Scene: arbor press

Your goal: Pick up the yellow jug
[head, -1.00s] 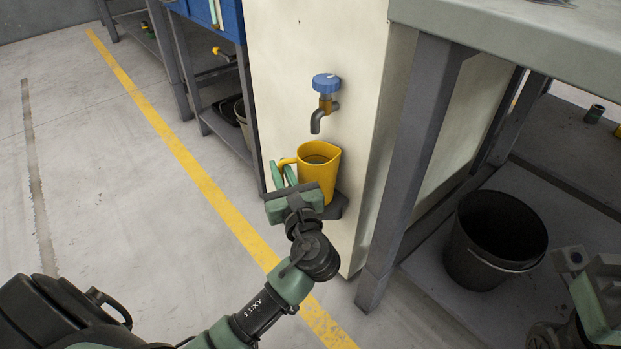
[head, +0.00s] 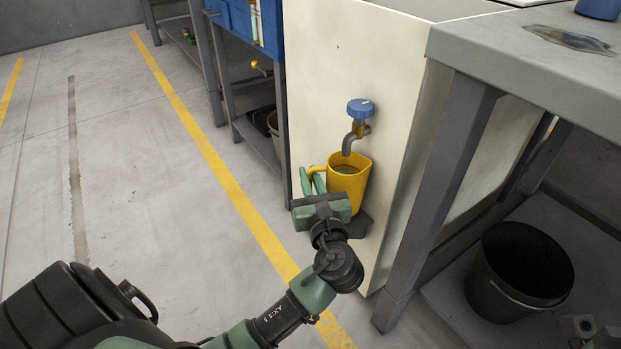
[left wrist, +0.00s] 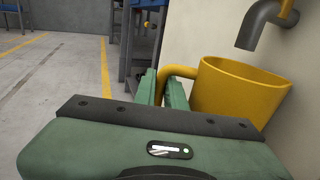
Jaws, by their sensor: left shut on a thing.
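The yellow jug (head: 349,184) is upright just below the tap spout, its rim close to the spout end. Its handle is on the left side. My left gripper (head: 312,181) is shut on the handle. In the left wrist view the jug (left wrist: 235,92) is at the right, and its handle runs between the fingers of the left gripper (left wrist: 163,86). Liquid appears inside the jug, but its level is unclear. Only a small piece of my right gripper (head: 584,326) shows at the lower right corner; its jaws cannot be made out.
The tap (head: 357,125) with a blue knob sticks out of a cream cabinet (head: 330,60). A small dark ledge (head: 361,226) is below the jug. A grey table leg (head: 437,190) and a black bucket (head: 520,270) stand to the right. Open floor lies to the left.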

